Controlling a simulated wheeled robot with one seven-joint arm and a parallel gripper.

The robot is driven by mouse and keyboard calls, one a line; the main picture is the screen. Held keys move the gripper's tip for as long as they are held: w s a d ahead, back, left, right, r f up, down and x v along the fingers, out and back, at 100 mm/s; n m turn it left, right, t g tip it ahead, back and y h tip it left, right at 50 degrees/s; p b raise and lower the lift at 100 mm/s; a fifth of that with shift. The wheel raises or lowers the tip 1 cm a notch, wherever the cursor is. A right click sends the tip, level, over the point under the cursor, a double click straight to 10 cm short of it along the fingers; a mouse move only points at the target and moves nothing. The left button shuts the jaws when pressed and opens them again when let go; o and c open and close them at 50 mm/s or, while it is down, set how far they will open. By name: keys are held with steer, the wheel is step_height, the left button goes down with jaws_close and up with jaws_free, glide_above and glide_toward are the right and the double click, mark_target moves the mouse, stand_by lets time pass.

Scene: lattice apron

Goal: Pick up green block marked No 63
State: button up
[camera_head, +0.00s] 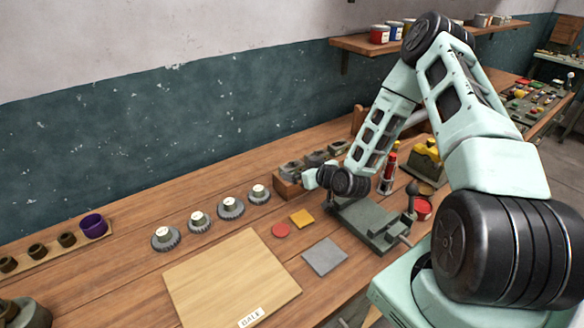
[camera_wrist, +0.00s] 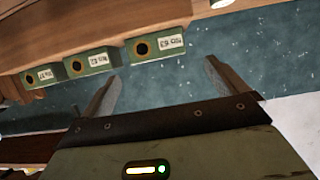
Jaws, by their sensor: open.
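Three green blocks sit in a row in a wooden rack in the wrist view, each with a dark round hole and a white label. The label on the right-hand block (camera_wrist: 157,47) seems to read No 63. The labels on the middle block (camera_wrist: 90,61) and the left block (camera_wrist: 43,76) are too small to read surely. My gripper (camera_wrist: 163,70) is open and empty, its fingers apart, just short of the right-hand block. In the head view the rack (camera_head: 289,186) stands on the bench near the wall, with my wrist beside it.
A grey-green metal fixture (camera_head: 367,224) and a red bottle (camera_head: 388,168) stand close to my arm. Several gears (camera_head: 231,208), a pale board (camera_head: 225,280), a grey plate (camera_head: 324,256) and a yellow square (camera_head: 302,218) lie on the bench. A shelf (camera_head: 352,43) overhangs the back wall.

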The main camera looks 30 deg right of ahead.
mark_target(293, 166)
steer(key=shift+p+x, duration=1.3)
steer(key=shift+x, duration=1)
steer(key=shift+s+f, duration=0.1)
steer(key=shift+f, duration=0.1)
steer(key=shift+d+r, duration=0.1)
steer(key=c, duration=1.6)
steer(key=shift+c, duration=0.2)
